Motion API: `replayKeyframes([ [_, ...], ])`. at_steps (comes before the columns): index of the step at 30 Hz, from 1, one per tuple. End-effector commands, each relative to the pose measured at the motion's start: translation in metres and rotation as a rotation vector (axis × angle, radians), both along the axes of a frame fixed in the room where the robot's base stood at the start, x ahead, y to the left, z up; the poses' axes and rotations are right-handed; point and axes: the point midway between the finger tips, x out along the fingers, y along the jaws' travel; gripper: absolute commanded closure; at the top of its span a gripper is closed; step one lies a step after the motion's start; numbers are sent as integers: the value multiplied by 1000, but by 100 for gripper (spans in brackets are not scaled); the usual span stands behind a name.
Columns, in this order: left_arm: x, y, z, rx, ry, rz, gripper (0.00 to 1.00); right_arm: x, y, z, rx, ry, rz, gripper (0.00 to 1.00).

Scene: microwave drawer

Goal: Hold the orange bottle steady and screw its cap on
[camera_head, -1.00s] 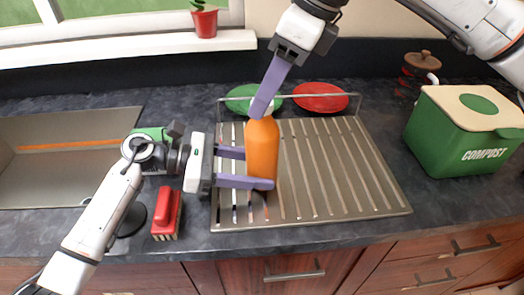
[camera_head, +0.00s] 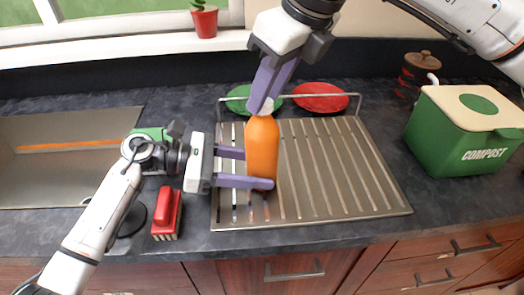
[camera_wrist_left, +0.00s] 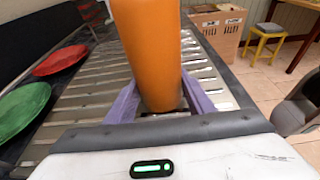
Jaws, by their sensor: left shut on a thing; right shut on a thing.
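The orange bottle (camera_head: 262,150) stands upright on the left part of the metal drying rack. My left gripper (camera_head: 258,168) is shut around the lower half of the bottle, with one purple finger on each side; the bottle (camera_wrist_left: 150,55) also fills the middle of the left wrist view. My right gripper (camera_head: 262,104) comes down from above and is shut on the white cap (camera_head: 265,105) at the bottle's top. The cap is mostly covered by the purple fingers, so I cannot tell how far it is threaded.
The drying rack (camera_head: 345,180) is otherwise bare around the bottle. A green plate (camera_head: 239,99) and a red plate (camera_head: 320,97) lie behind it. A green compost bin (camera_head: 460,135) stands at right, a red brush (camera_head: 166,212) at left, near the sink (camera_head: 60,180).

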Motion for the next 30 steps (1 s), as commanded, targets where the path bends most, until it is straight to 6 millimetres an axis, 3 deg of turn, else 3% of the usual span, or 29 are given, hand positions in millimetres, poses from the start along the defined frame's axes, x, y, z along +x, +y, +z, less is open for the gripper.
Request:
replayKeyframes([
  [30, -3, 0, -1, 1, -6, -11, 91, 4, -6, 0, -9, -7, -867, 100],
])
